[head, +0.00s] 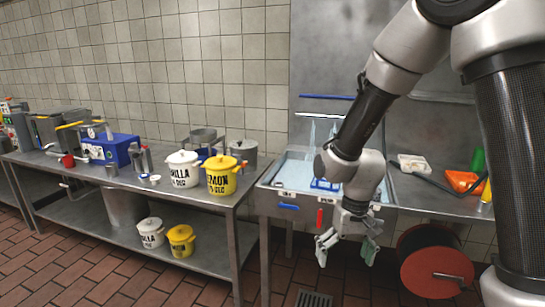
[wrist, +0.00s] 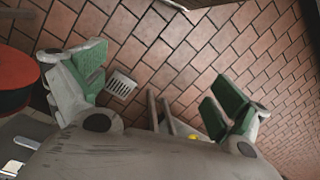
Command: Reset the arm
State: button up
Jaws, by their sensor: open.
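My gripper (head: 345,251) hangs at the end of my arm, in front of the sink unit (head: 283,195) and above the tiled floor. Its fingers are spread apart with nothing between them. In the wrist view my gripper (wrist: 155,88) shows two green-padded fingers set wide apart, with brick-red floor tiles beyond them. My arm reaches down from the upper right of the head view and bends at the elbow.
A steel table (head: 140,183) at left carries a white bucket (head: 183,170), a yellow bucket (head: 221,176) and a blue box (head: 108,149). A red reel-like drum (head: 437,272) is right of my gripper. A floor drain (head: 313,299) lies below. Open floor is at front left.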

jog(key=s+d+r+t, duration=0.2)
jog(key=s+d+r, duration=0.2)
jog(key=d+r, duration=0.2)
jog(key=s+d+r+t, duration=0.1)
jog(key=s+d+r, duration=0.3)
jog(key=r, duration=0.5)
jog(key=s+d+r+m+t+h, duration=0.1)
jog(key=s+d+r+t, duration=0.1)
jog(key=s+d+r, duration=0.3)
jog(key=d+r, duration=0.2)
jog(key=d, duration=0.1)
jog(key=shift+d+r+t, duration=0.25)
jog(key=shift+r+t, duration=0.05)
jog(key=shift+r, duration=0.1)
dwell(0.8)
